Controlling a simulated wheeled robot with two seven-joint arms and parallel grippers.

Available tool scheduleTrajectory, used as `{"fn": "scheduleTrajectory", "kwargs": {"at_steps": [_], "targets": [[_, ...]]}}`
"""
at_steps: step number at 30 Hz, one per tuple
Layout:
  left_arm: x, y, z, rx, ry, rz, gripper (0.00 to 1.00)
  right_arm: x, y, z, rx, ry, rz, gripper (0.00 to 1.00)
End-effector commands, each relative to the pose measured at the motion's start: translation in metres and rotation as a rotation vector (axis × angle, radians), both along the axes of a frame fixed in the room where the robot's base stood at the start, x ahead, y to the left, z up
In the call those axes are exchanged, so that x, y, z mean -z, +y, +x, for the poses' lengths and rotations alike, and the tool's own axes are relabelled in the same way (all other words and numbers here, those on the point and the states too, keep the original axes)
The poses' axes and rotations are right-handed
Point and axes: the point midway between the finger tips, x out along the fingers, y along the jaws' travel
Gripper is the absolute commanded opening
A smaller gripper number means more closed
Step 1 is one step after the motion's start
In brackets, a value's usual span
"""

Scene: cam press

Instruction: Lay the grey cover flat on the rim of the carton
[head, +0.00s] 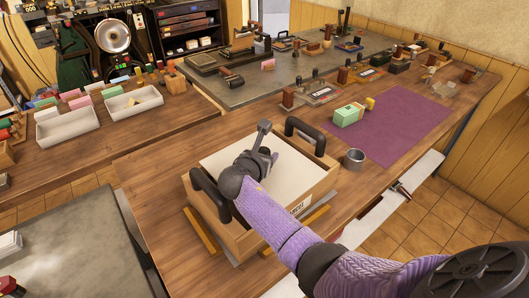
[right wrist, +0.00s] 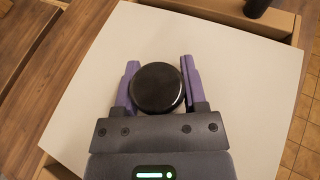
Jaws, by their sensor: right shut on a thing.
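The carton (head: 315,192) is an open-topped tan box with black handles on two opposite sides, standing on the brown table. The pale grey cover (head: 290,178) is a flat sheet over the carton's top; it fills most of the right wrist view (right wrist: 235,100). My right gripper (head: 262,155) is above the cover, with its purple fingers (right wrist: 160,66) shut on the round black knob (right wrist: 157,88) of the cover. Tan carton wall shows beyond the cover's far edge. I cannot tell whether the cover touches the rim. My left gripper is out of view.
A metal cup (head: 354,159) stands just right of the carton. A purple mat (head: 405,130) lies beyond it, with a green box (head: 348,115) at its left edge. White trays (head: 68,126) stand on the left table. Bare tabletop (head: 155,175) lies left of the carton.

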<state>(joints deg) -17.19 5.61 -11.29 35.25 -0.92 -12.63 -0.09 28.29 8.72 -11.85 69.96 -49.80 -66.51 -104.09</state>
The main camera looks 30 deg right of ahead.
Motion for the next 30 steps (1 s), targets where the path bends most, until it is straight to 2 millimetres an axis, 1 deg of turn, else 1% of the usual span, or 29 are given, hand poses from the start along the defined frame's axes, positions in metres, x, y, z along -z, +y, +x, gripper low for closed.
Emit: {"fn": "scheduleTrajectory", "kwargs": {"at_steps": [7, 8, 9, 11, 12, 13, 20, 22, 25, 27, 30], "targets": [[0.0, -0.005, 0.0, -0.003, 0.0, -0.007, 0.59, 0.0, 0.0, 0.0, 0.0, -0.001, -0.001, 0.0], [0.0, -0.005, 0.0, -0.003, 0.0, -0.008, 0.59, 0.0, 0.0, 0.0, 0.0, -0.001, -0.001, 0.59], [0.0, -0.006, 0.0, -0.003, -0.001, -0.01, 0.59, 0.0, 0.0, 0.0, 0.0, -0.001, -0.001, 0.67], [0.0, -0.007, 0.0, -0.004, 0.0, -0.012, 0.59, 0.0, 0.0, 0.0, 0.0, -0.001, -0.001, 0.8], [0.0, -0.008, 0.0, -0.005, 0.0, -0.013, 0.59, 0.0, 0.0, 0.0, 0.0, 0.0, 0.0, 0.88], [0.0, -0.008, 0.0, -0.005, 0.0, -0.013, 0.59, 0.0, 0.0, 0.0, 0.0, 0.0, 0.0, 0.95], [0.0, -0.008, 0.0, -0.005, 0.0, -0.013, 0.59, 0.0, 0.0, 0.0, 0.0, 0.001, 0.001, 0.95], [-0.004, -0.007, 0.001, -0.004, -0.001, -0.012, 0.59, -0.004, 0.005, -0.003, -0.001, 0.001, 0.0, 0.95], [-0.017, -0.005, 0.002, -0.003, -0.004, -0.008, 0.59, -0.015, 0.021, -0.015, -0.003, -0.001, 0.003, 0.95], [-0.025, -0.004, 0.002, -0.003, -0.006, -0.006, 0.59, -0.023, 0.036, -0.025, -0.002, -0.001, 0.003, 0.95], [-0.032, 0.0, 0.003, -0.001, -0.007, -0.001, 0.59, -0.032, 0.054, -0.039, -0.002, -0.001, 0.002, 0.95]]}}
